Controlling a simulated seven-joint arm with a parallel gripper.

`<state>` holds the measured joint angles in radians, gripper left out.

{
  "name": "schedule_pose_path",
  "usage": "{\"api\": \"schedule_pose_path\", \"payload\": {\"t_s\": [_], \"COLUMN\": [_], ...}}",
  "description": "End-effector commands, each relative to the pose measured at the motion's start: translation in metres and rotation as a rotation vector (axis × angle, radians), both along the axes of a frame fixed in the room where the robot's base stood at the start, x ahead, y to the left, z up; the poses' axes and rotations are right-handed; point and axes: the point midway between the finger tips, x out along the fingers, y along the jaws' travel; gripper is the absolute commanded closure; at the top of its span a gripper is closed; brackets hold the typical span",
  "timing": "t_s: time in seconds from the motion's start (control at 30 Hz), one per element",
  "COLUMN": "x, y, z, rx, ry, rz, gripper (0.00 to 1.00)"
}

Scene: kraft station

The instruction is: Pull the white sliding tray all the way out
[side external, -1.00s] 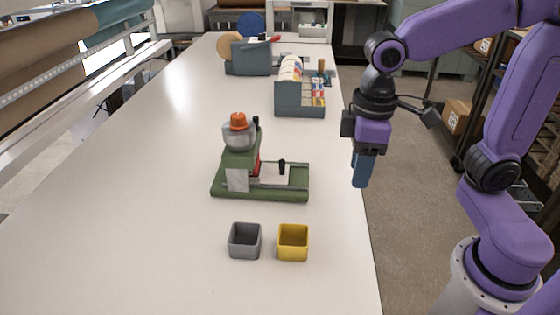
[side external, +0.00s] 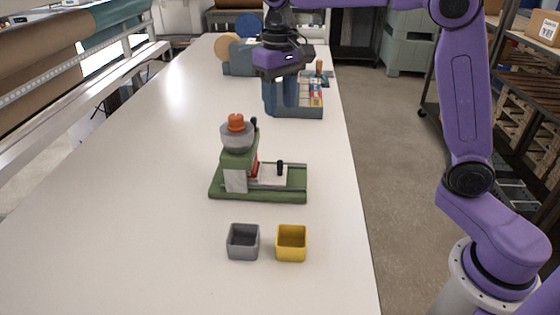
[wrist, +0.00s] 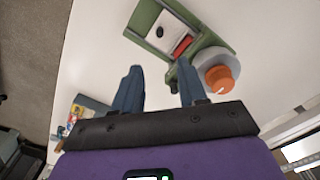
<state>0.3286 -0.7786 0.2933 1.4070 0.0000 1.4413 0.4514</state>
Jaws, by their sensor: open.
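The white sliding tray (side external: 268,176) sits in the rails of the green machine (side external: 232,193), with an upright black knob (side external: 280,168) on it. The wrist view shows the tray (wrist: 170,24) and its knob (wrist: 160,32) near the top. The machine has a grey bowl with an orange cap (side external: 236,123) on top and a red part beside the tray. My gripper (side external: 279,104) is open and empty, fingers pointing down, above and behind the machine. In the wrist view the gripper (wrist: 160,70) has its fingers spread, apart from the machine.
A grey box (side external: 243,241) and a yellow box (side external: 291,243) stand in front of the machine. A blue-grey bin with packets (side external: 315,95) stands behind, partly hidden by my gripper. The table (side external: 120,230) is clear on the left; its edge runs along the right.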

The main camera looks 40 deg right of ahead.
Motion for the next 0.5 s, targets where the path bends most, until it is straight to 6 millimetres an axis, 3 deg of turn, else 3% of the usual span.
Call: {"api": "schedule_pose_path", "payload": {"t_s": [0.5], "x": [-0.002], "y": [-0.001], "z": [-0.096], "rx": [-0.003], "ry": [0.005], "rz": [0.001], "gripper": [0.58]}}
